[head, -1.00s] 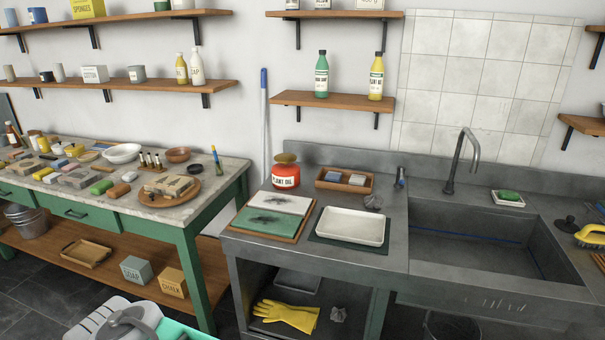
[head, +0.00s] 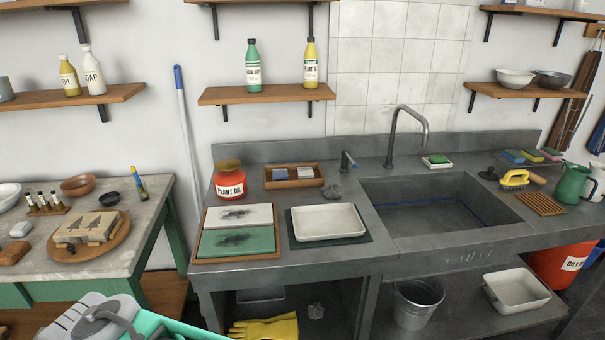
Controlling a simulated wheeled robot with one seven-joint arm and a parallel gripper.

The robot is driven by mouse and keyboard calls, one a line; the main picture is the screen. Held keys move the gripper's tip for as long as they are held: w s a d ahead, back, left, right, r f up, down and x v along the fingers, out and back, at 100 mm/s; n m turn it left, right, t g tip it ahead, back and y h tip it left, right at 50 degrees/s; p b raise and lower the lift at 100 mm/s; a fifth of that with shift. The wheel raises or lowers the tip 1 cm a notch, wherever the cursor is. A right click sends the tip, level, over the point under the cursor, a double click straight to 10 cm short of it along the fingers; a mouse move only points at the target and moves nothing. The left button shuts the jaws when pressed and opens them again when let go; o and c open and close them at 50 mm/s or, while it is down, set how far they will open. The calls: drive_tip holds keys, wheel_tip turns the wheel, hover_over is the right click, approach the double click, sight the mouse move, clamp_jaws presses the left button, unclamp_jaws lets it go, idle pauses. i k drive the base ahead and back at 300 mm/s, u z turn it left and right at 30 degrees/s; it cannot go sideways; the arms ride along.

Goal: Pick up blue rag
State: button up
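I cannot pick out a blue rag with certainty. A small flat blue piece (head: 513,156) lies at the right of the counter, beside green and yellow pieces; it is too small to tell if it is a rag or a sponge. A grey-blue block (head: 280,174) lies in a wooden tray (head: 267,184) behind the printing boards. A thin blue strip (head: 430,209) shows inside the sink. My gripper does not show; only white, grey and teal parts of my own body are at the bottom left.
The grey sink counter (head: 330,262) holds a white tray (head: 328,222), inked boards (head: 236,241) and a red plant oil can (head: 229,181). A bucket (head: 417,302) and yellow gloves (head: 265,328) are below. A cluttered worktable (head: 110,262) stands left, with a gap between.

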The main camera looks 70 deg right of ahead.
sight(279, 175)
drive_tip(key=z, duration=1.05)
drive_tip(key=i, duration=0.9)
drive_tip(key=z, duration=0.9)
